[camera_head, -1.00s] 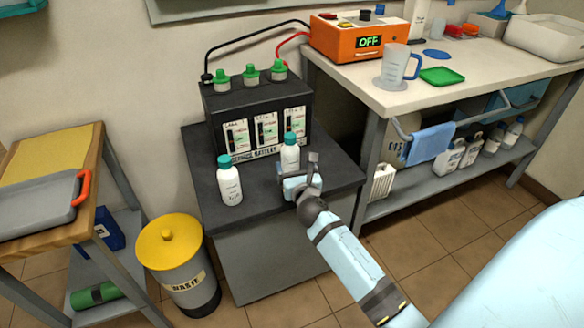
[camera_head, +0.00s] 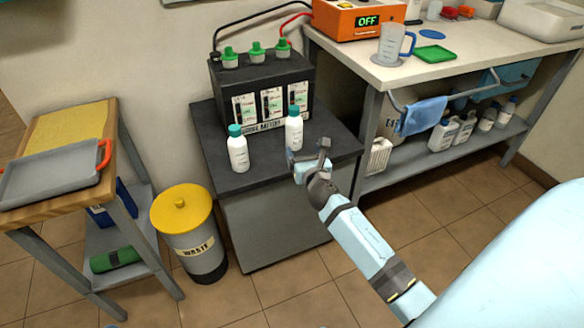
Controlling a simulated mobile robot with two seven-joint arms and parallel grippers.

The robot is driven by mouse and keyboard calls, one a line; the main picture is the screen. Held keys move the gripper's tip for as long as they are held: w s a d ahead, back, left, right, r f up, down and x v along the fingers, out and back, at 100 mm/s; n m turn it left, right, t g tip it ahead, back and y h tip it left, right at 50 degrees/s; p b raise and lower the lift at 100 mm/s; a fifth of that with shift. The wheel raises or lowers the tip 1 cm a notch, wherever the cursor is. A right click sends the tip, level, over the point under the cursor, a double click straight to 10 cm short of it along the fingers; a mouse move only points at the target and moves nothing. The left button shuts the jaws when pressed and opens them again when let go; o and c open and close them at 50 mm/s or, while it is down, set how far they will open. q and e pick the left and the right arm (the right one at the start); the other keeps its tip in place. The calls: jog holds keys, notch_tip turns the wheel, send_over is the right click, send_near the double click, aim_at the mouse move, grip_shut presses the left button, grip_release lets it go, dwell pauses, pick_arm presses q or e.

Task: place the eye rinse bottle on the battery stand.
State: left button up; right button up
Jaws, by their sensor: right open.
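Two white bottles with teal caps stand upright on the dark top of the battery stand (camera_head: 212,132), in front of the black battery. One bottle (camera_head: 238,150) is at the front left. The other bottle (camera_head: 294,131) is further right, close to the battery. I cannot tell from their labels which is the eye rinse bottle. My right gripper (camera_head: 308,152) is open and empty over the right part of the stand, just in front of the right bottle and apart from it. My left gripper is not in view.
The black battery (camera_head: 262,82) with green caps fills the back of the stand. A yellow-lidded waste bin (camera_head: 187,235) stands at its left, beside a wooden cart with a grey tray (camera_head: 50,178). A white bench (camera_head: 465,66) with an orange charger (camera_head: 352,20) is at the right.

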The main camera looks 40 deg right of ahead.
jog(key=s+a+r+m+y, duration=0.3)
jog(key=s+a+m+y, duration=0.1)
jog(key=s+a+m, duration=0.3)
jog(key=s+a+r+m+y, duration=0.3)
jog(key=s+a+m+y, duration=0.2)
jog(key=s+a+m, duration=0.3)
jog(key=s+a+r+m+y, duration=0.3)
jog(key=s+a+m+y, duration=0.2)
jog(key=a+m, duration=0.8)
jog(key=s+a, duration=0.1)
jog(key=s, duration=0.2)
jog(key=shift+a+r, duration=0.35)
jog(key=shift+a, duration=0.05)
